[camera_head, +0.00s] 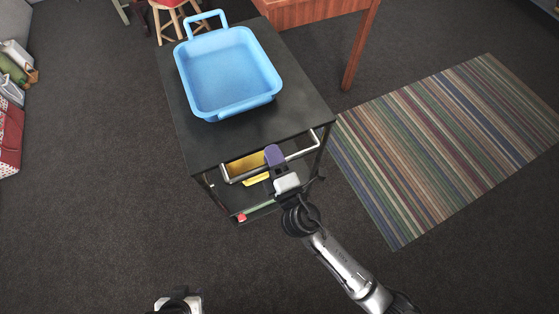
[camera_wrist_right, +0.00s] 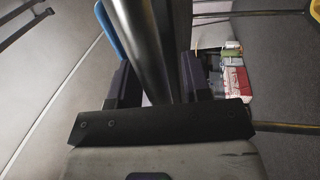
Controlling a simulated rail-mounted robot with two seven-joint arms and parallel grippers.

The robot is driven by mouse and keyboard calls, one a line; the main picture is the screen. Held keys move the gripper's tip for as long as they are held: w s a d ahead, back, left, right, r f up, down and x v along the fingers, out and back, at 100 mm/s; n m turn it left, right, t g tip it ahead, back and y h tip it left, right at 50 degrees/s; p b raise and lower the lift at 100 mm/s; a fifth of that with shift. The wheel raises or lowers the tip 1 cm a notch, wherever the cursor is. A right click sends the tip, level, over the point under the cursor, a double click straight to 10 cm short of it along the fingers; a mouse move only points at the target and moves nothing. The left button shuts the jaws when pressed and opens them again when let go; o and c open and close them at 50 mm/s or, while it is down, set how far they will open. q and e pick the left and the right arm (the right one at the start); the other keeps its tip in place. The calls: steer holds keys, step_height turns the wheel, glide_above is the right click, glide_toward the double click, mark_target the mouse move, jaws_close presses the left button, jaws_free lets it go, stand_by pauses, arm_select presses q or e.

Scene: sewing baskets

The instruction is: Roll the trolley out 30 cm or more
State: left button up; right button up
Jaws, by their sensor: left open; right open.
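The trolley is a black cart (camera_head: 270,128) with a silver bar handle (camera_head: 306,150) on its near side. My right gripper (camera_head: 275,160) is at the middle of this handle, its jaws open. In the right wrist view the handle (camera_wrist_right: 158,45) shows as a thick dark bar passing between the two open fingers of my right gripper (camera_wrist_right: 158,85); whether they touch it I cannot tell. My left gripper (camera_head: 180,299) is at the bottom edge of the head view, apart from the trolley, open and empty.
A blue tray (camera_head: 228,72) stands on the trolley's top. A yellow thing (camera_head: 248,165) and a small red thing (camera_head: 241,217) show on lower shelves. A striped rug (camera_head: 450,140) lies right of the trolley, a wooden table leg (camera_head: 360,50) behind it. The carpet in front is clear.

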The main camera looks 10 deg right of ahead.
steer(key=b+v, duration=0.3)
steer(key=v, duration=1)
steer(key=shift+s, duration=0.35)
steer(key=shift+f, duration=0.1)
